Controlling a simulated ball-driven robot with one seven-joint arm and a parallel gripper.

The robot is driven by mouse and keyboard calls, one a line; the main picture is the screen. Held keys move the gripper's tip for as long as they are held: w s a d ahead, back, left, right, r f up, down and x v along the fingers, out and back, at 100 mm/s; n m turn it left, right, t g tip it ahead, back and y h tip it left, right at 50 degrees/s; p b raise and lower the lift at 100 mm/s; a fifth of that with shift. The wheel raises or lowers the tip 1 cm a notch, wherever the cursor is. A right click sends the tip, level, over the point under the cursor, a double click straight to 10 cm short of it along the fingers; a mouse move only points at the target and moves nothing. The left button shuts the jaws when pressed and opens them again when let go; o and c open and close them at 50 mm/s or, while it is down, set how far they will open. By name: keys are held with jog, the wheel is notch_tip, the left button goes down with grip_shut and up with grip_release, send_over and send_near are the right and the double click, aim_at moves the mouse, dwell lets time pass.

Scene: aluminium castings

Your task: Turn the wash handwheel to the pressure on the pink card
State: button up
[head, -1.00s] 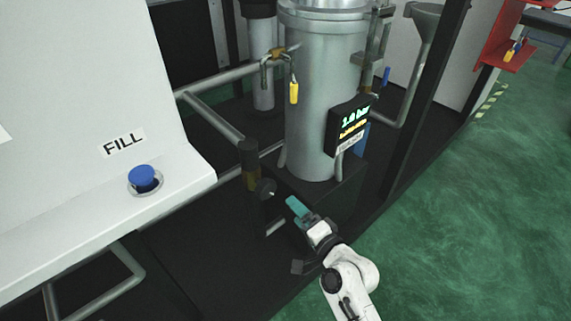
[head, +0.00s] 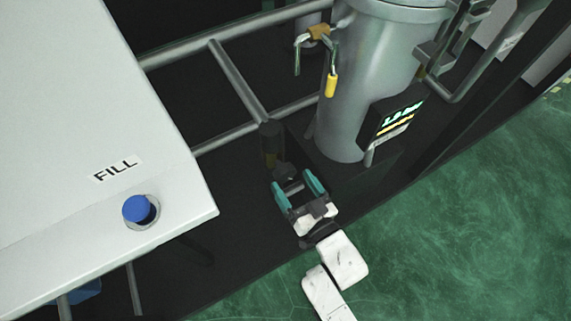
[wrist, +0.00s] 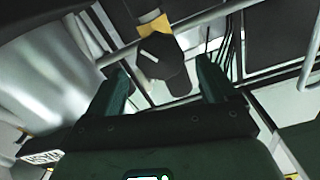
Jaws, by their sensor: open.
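The wash handwheel is a dark knob (head: 283,170) on a pipe fitting below the silver cylinder, partly hidden behind my gripper in the head view. In the wrist view the black knob (wrist: 162,60) shows a white mark on its face. My gripper (head: 293,181) is open, with its teal fingers on either side of the line to the knob. In the wrist view, the knob appears between the fingers (wrist: 163,80); I cannot tell whether they touch it. A black display (head: 393,122) on the cylinder has lit digits, too slanted to read surely. No pink card is in view.
A white panel (head: 100,190) with a blue FILL button (head: 137,208) stands at left. Grey pipes (head: 238,80) run behind the knob. Green floor (head: 450,230) is open at right.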

aim_at(288, 176)
jog(key=shift+b+x, duration=0.3)
jog(key=shift+x, duration=2.45)
jog(key=shift+s, duration=0.1)
jog(key=shift+c, duration=0.2)
jog(key=c, duration=0.9)
